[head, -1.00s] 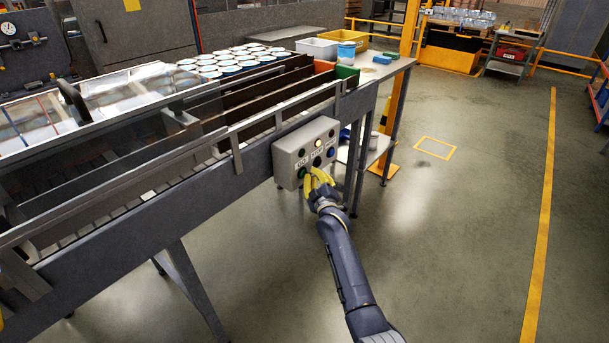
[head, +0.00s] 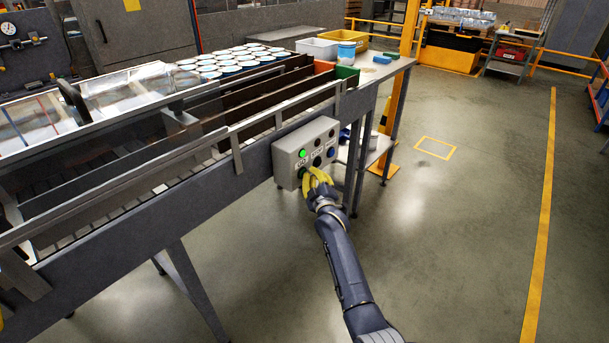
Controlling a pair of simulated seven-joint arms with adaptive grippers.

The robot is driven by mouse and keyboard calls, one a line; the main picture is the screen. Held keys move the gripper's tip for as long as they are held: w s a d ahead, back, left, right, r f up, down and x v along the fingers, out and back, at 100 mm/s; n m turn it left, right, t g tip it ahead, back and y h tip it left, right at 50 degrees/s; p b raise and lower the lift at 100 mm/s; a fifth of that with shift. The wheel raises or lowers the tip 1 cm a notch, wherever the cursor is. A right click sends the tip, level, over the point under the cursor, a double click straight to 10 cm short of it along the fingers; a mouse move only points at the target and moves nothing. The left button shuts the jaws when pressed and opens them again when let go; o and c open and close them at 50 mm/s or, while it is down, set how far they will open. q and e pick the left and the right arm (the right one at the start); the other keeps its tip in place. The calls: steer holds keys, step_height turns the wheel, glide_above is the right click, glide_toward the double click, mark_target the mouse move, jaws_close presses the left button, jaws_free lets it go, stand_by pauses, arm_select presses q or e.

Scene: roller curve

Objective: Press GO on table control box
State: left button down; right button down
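The grey control box (head: 306,152) hangs on the near side of the conveyor table. A green lamp (head: 303,153) glows at its upper left; the other lamps look dark. A GO label sits below the green lamp, with more labels and buttons to its right, including a blue one. My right gripper (head: 312,178) has yellow fingers and is at the lower left of the box front, by the GO button, which it mostly covers. I cannot tell whether the fingers are shut or whether they touch the button. My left gripper is not in view.
The conveyor table (head: 150,225) runs along the left, with dark lane dividers and clear covers. Several white-lidded tins (head: 235,62) stand at its far part. White (head: 317,48) and yellow (head: 346,38) bins stand behind. The floor to the right is clear.

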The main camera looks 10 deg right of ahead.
steer(key=shift+s, duration=0.1)
steer(key=shift+s+d, duration=0.45)
steer(key=shift+s, duration=0.15)
steer(key=shift+s+d, duration=0.8)
steer(key=shift+s, duration=0.2)
steer(key=shift+s+d, duration=0.75)
steer(key=shift+s, duration=0.25)
